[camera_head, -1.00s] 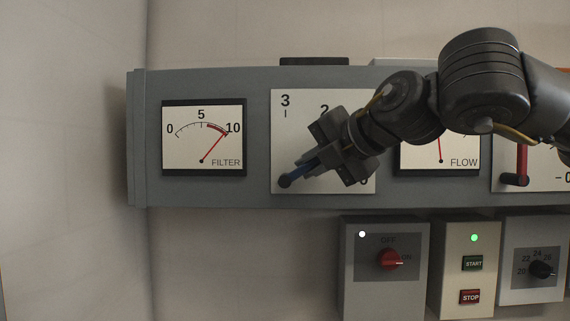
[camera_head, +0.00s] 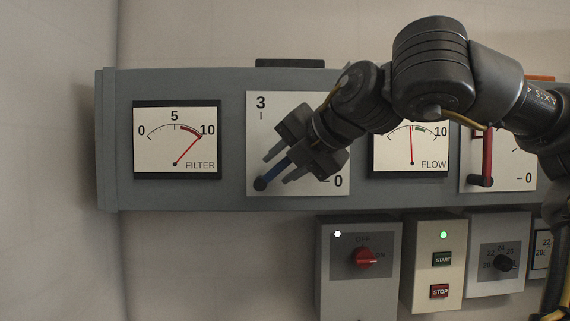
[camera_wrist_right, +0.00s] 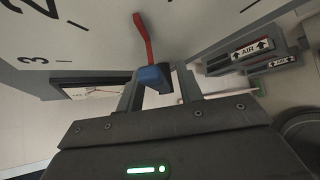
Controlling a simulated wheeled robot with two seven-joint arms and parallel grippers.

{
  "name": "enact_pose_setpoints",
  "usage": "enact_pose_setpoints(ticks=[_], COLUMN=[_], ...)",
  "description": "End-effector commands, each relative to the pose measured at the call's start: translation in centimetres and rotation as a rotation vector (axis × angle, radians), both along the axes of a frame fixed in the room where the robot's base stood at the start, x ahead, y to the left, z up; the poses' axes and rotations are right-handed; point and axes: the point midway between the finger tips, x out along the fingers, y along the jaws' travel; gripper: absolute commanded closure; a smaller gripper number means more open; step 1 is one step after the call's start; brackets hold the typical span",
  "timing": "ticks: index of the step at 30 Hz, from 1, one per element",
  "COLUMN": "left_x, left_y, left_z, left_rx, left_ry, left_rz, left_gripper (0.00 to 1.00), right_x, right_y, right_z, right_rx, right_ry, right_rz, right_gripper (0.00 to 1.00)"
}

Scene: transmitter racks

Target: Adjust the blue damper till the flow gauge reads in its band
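The blue damper lever (camera_head: 273,174) sits on a white scale plate (camera_head: 262,131), pointing up and right from its dark pivot. My right gripper (camera_head: 281,166) has its fingers apart, one on each side of the lever. In the right wrist view the blue handle (camera_wrist_right: 152,77) shows between the two fingers, with a gap at least on the left. The flow gauge (camera_head: 410,150) is partly covered by my right arm. Its red needle stands nearly upright, just left of the green band. Part of the plate's scale is hidden behind the gripper. My left gripper is not in view.
The filter gauge (camera_head: 177,140) is left of the blue damper, its needle near 10. A red lever (camera_head: 487,155) on another plate is at the right. Below are a red switch box (camera_head: 359,285), a start/stop box (camera_head: 435,285) and a dial box (camera_head: 492,281).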

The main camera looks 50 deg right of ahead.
Motion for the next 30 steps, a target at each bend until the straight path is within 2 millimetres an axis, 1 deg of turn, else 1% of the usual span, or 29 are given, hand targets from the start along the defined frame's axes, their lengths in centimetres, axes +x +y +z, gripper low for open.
enact_pose_setpoints(ticks=[2, 5, 8, 15, 19, 24, 30], left_x=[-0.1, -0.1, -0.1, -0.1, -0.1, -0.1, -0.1], left_y=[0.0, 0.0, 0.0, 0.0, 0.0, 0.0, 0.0], left_z=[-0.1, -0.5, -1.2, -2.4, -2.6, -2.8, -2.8], left_rx=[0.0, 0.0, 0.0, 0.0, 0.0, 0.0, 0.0], left_ry=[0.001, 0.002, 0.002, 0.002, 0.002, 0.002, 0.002], left_rz=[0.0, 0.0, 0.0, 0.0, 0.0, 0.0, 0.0], left_gripper=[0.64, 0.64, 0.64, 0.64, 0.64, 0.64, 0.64], right_x=[-0.2, -0.9, -2.5, -6.7, -8.3, -9.3, -9.5], right_y=[0.0, 0.1, 0.4, 1.0, 1.3, 1.5, 1.5], right_z=[0.0, 0.4, 1.1, 3.4, 4.3, 4.9, 5.0], right_rx=[0.0, -0.002, -0.001, -0.001, -0.001, 0.0, 0.0], right_ry=[0.0, -0.003, -0.005, -0.005, -0.003, -0.001, 0.001], right_rz=[0.0, -0.001, -0.002, -0.003, -0.001, -0.001, 0.0], right_gripper=[0.64, 0.64, 0.64, 0.64, 0.64, 0.64, 0.64])
